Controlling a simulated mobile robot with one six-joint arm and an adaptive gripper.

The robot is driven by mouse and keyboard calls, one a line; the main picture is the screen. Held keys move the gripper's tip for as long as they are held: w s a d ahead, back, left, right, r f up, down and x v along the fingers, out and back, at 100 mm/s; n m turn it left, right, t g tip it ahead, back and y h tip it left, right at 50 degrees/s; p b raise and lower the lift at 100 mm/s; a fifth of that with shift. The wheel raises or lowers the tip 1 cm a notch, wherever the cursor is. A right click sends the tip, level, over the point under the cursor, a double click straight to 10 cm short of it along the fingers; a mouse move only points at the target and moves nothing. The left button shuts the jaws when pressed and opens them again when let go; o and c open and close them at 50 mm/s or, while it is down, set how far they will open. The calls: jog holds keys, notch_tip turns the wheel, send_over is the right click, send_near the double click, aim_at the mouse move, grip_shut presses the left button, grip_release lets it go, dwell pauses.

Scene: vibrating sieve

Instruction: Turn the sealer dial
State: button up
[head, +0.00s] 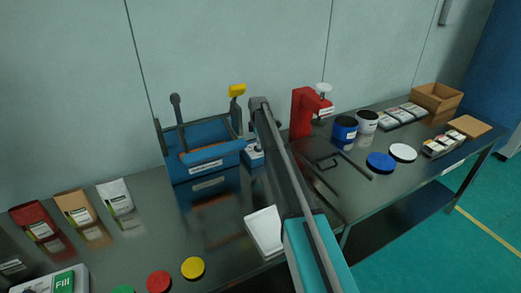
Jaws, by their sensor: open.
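The blue machine (205,147), which looks like the sealer, stands against the wall on the back of the metal table. It has an orange-brown strip across its front, a white label and dark upright levers. A yellow knob or handle (237,90) sits above its right side. I cannot make out which part is the dial. A small blue and white item (253,155) shows just right of the machine, partly behind my arm. My arm reaches up across the middle of the picture, its far end beside the machine's right side. My gripper's fingers are not visible.
A red press (303,112) stands right of my arm. Right of it are blue (344,131) and white (367,121) tubs, lids and cartons. Pouches (116,196) stand at left; coloured discs (193,267) and a white pad (264,231) lie in front.

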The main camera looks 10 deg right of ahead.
jog(key=shift+f+b, duration=0.75)
jog(key=shift+f, duration=0.25)
